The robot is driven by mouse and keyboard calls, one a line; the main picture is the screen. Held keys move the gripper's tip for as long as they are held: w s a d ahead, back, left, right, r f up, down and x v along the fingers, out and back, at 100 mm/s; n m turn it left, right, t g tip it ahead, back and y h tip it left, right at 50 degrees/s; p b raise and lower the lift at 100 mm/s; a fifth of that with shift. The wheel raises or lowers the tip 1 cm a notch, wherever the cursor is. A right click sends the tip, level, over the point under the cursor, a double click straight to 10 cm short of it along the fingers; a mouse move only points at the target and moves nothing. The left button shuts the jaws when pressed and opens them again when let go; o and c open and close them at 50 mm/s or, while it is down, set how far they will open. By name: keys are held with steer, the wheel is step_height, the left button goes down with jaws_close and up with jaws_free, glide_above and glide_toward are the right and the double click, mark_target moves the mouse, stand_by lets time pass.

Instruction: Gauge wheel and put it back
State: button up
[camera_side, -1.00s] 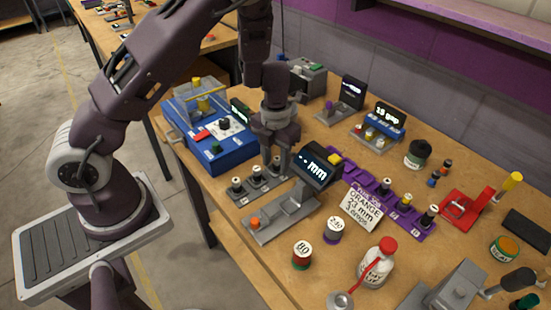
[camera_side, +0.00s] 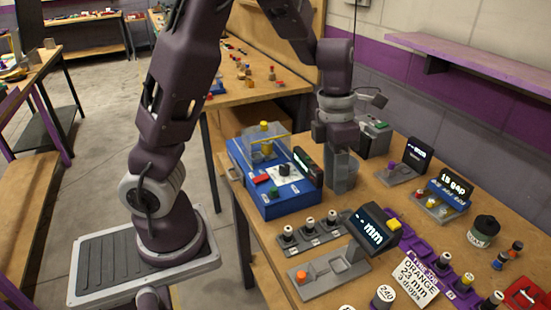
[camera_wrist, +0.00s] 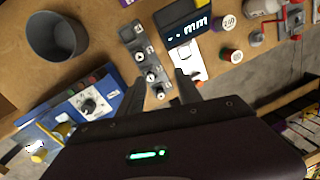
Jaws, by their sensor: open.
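The grey gauge (camera_side: 330,262) has an orange button and an empty cradle, and its display (camera_side: 372,226) reads "-- mm". A grey slotted rack (camera_side: 318,238) beside it holds several dark wheels (camera_side: 309,224) with white tops. The rack (camera_wrist: 143,62) also shows in the wrist view, just beyond my fingertips. My gripper (camera_side: 338,150) is raised behind the rack in the side view, with a grey cup below or behind it. In the wrist view my gripper (camera_wrist: 160,90) has its fingers apart, with no held object visible. Some of its fingertips are hidden in the side view.
The grey cup (camera_wrist: 57,38) stands on the bench near the blue machine (camera_side: 275,172). A purple track (camera_side: 440,262) with several wheels runs right of the gauge. A card (camera_side: 414,280) reads "ORANGE 23 mm 3 drops". Labelled jars stand in front, and a "18 gap" display (camera_side: 454,188) is behind.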

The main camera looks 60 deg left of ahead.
steer(key=s+d+r+m+t, duration=0.1)
steer(key=s+r+m, duration=0.3)
steer(key=m, duration=0.7)
steer(key=s+r+m+t+y, duration=0.1)
steer(key=s+r+m+t, duration=0.1)
steer(key=s+m, duration=0.6)
steer(key=s+d+r+m+t, duration=0.1)
steer(key=s+r+m, duration=0.4)
steer(key=m, duration=0.9)
steer(key=shift+s+d+r+t, duration=0.35)
steer(key=shift+s+t, duration=0.35)
steer(key=shift+s, duration=0.3)
